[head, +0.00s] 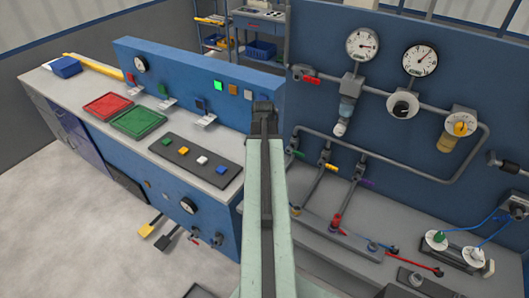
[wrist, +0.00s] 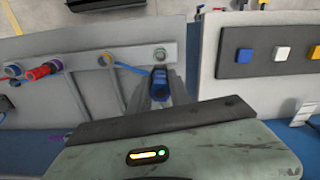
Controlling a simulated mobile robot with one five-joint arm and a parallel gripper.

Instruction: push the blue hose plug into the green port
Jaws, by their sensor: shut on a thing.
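In the wrist view my gripper (wrist: 162,92) is shut on the blue hose plug (wrist: 159,76). The thin blue hose (wrist: 128,68) runs from the plug to the left, to a ring on the pale panel (wrist: 85,85). A round grey fitting (wrist: 162,54) sits on the panel just beyond the plug. I cannot tell whether the plug touches it. I cannot make out a green port in the wrist view. In the head view my raised arm hides the gripper and plug.
A red plug (wrist: 38,72) and a blue-ringed fitting (wrist: 13,69) are at the left of the panel. The dark button strip (wrist: 280,54) is to the right; it also shows in the head view (head: 195,158). Pipes and gauges (head: 420,60) stand at the right.

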